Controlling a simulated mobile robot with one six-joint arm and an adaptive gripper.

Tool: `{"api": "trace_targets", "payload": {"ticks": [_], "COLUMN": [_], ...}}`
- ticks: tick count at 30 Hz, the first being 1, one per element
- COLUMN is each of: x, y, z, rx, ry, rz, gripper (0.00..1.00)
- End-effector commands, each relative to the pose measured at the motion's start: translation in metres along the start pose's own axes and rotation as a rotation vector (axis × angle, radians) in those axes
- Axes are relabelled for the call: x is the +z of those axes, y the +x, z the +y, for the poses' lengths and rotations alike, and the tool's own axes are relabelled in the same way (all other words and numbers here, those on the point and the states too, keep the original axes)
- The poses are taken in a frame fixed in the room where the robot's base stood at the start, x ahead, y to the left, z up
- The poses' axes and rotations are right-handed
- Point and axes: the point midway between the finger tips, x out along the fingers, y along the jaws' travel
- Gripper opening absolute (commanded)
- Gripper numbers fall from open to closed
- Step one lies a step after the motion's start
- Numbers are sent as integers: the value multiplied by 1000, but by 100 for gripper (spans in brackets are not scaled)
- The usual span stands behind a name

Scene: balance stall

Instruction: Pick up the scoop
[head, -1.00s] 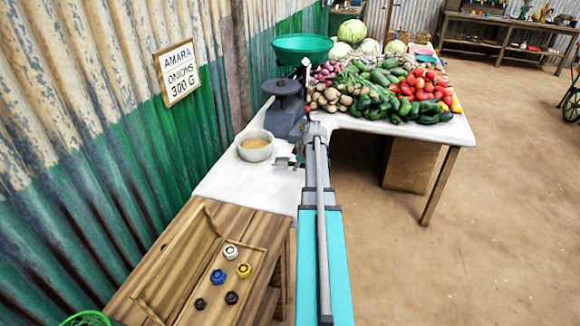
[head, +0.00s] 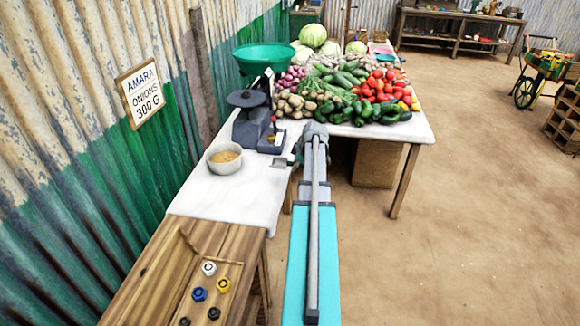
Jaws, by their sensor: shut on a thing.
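My gripper (head: 287,161) is at the far end of my arm, just beyond the right edge of the white tabletop, right of the bowl and in front of the scale. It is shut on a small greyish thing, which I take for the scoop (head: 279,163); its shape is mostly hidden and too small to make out. A pale round bowl (head: 225,168) with yellowish grain stands on the white table, apart from the gripper.
A dark scale (head: 250,125) with a green pan (head: 268,58) stands behind the bowl. Vegetables (head: 350,85) cover the far table. A wooden tray (head: 186,268) with several coloured nuts is near left.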

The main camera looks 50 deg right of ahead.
Motion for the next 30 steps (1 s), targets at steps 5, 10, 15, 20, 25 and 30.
{"api": "trace_targets", "payload": {"ticks": [5, 10, 15, 20, 25, 30], "x": [0, 0, 0, -2, -6, -14], "y": [0, 0, 0, -3, -15, -33], "z": [0, 0, 0, 0, 3, 7], "rx": [0, 0, 0, 0, 0, 0], "ry": [0, 0, -1, -1, -1, -1], "rz": [0, 0, 0, 0, 0, 0], "gripper": [0, 0, 0, 0, 0, 0]}}
